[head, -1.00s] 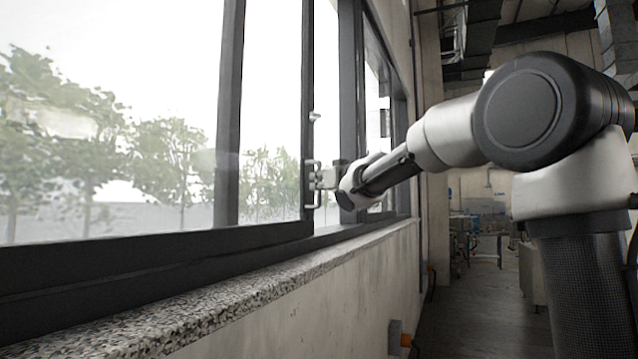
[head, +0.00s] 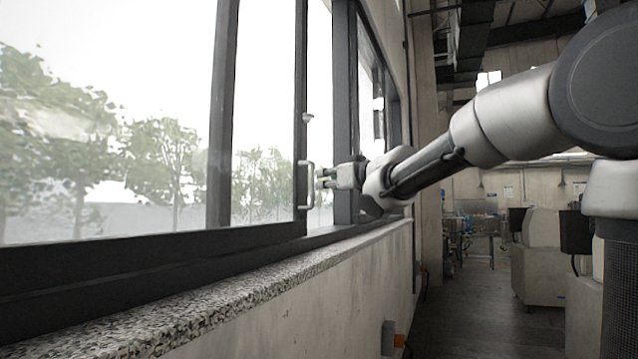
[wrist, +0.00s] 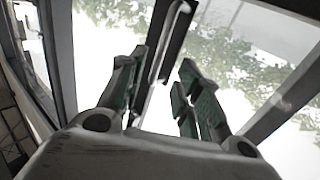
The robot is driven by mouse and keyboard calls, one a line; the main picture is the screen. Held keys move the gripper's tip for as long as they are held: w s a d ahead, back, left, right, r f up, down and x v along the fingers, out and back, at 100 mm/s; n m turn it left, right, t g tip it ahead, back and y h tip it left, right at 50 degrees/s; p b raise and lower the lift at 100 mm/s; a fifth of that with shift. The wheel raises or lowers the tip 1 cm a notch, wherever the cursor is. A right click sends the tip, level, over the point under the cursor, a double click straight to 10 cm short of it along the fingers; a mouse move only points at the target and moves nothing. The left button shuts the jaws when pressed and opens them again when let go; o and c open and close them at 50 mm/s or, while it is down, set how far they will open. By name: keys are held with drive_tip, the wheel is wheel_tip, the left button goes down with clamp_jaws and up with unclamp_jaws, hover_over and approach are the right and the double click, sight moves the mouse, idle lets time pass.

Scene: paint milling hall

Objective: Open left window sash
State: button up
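The left window sash (head: 300,70) is a dark-framed glass pane in the head view. A strip of bright outdoors shows between its right stile and the dark post (head: 344,90) to the right. A pale D-shaped handle (head: 306,186) stands on that stile. Nothing is gripped.
A speckled stone sill (head: 215,288) runs below the window, above a concrete wall (head: 330,265). Pale cabinets (head: 537,260) stand at the right. The floor (head: 460,300) between is clear.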

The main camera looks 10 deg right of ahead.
drive_tip(key=shift+v, duration=1.5)
